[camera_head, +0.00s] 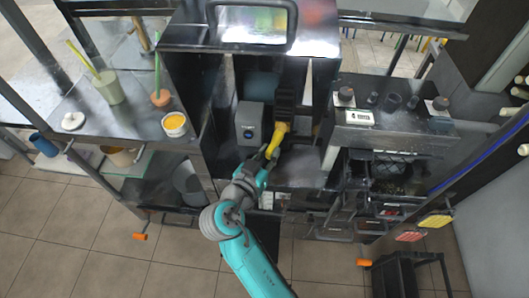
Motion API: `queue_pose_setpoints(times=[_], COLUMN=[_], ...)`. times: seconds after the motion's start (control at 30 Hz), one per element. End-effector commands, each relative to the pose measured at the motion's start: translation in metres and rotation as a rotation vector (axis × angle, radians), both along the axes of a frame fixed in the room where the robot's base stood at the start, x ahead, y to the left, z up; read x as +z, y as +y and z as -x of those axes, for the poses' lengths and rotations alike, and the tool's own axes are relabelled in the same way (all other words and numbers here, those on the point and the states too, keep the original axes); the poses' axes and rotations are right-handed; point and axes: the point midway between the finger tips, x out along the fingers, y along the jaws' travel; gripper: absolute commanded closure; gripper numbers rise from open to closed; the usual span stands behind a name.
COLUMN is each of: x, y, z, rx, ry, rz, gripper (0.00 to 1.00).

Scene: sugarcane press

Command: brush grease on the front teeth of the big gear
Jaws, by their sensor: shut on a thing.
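My gripper (268,158) is inside the open front of the dark press cabinet. It is shut on a yellow brush (277,138), which points up and away from me. The brush's far end is at the lower front of the big gear (285,98), a dark upright toothed wheel. I cannot tell whether the bristles touch the teeth, and any grease on them is too small to see. A white pot with orange-yellow grease (174,124) stands on the left counter.
A grey motor box (250,124) stands close left of the gear. The left counter (130,118) bears a green cup (108,87) with a stick and an orange-brown pot (160,97). A right shelf (385,130) holds dark cups and a small display. Tiled floor lies in front.

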Motion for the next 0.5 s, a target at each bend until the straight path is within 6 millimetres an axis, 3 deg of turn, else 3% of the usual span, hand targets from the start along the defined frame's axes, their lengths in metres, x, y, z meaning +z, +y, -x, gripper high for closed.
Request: queue_pose_setpoints(times=[0.3,0.5], x=[0.000,0.000], y=[-0.025,-0.029], z=[0.002,0.001], rx=[-0.001,-0.001], ry=[0.001,0.000], rz=[0.001,0.001], gripper=[1.00,1.00])
